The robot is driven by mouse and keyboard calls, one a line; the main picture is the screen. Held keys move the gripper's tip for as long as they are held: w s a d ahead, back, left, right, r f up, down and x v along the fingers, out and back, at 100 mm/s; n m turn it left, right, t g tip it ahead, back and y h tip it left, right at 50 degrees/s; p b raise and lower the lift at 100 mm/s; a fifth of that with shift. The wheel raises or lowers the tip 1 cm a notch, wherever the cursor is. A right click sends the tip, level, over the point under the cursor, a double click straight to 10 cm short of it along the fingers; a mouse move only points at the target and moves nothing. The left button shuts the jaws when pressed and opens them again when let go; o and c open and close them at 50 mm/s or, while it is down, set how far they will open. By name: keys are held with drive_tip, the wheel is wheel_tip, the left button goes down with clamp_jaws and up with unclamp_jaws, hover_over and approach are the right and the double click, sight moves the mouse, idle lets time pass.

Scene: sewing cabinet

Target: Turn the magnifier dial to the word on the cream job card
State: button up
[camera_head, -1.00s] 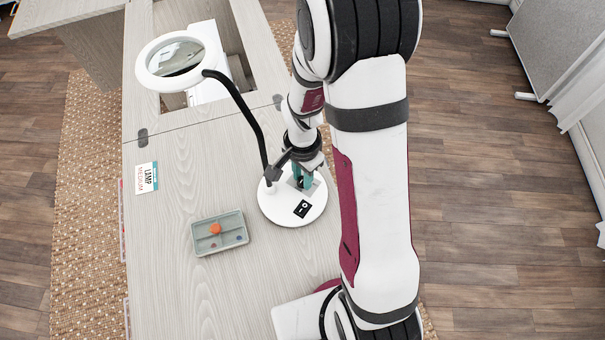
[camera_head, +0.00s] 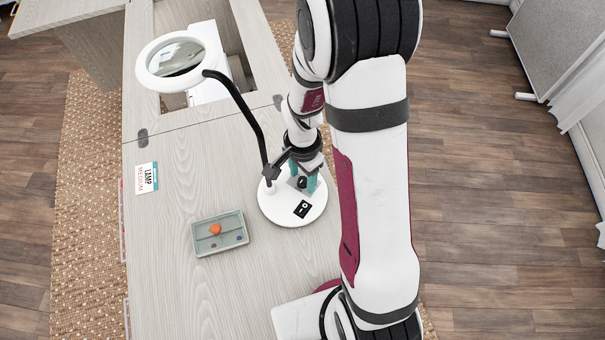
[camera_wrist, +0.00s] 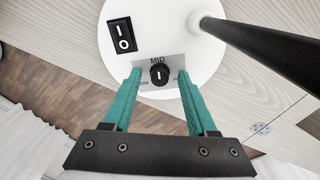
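The magnifier lamp has a white round base (camera_head: 280,214), a black bent neck and a ring lens (camera_head: 177,60). On its base is a grey plate with a black dial (camera_wrist: 159,74), which also shows in the head view (camera_head: 302,182). In the wrist view the dial's white mark looks upright, in line with the word MID above it; the side words are partly hidden by the fingers. My gripper (camera_wrist: 159,80) is open, its teal fingers on either side of the dial with gaps. The card (camera_head: 146,178) lies on the table at left and seems to read LAMP, MEDIUM.
A black rocker switch (camera_wrist: 121,36) sits on the base near the dial. The lamp's neck (camera_head: 240,104) rises close to my gripper. A grey-green tray (camera_head: 220,246) with an orange item and small pieces stands in front. An open well lies at the cabinet's back.

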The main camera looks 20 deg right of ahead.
sight(302, 180)
wheel_tip(302, 180, up, 16)
idle(0.4)
drive_tip(key=shift+f, duration=0.15)
drive_tip(key=s+a+r+n+y, duration=0.1)
drive_tip(key=s+a+n, duration=0.1)
drive_tip(key=s, duration=0.7)
drive_tip(key=s+a+r+n, duration=0.2)
drive_tip(key=s+n, duration=0.3)
drive_tip(key=s, duration=0.4)
drive_tip(key=shift+s+a+r+n+y, duration=0.2)
drive_tip(key=shift+a+n+y, duration=0.1)
drive_tip(key=shift+a+y, duration=0.1)
drive_tip(key=shift+d, duration=0.1)
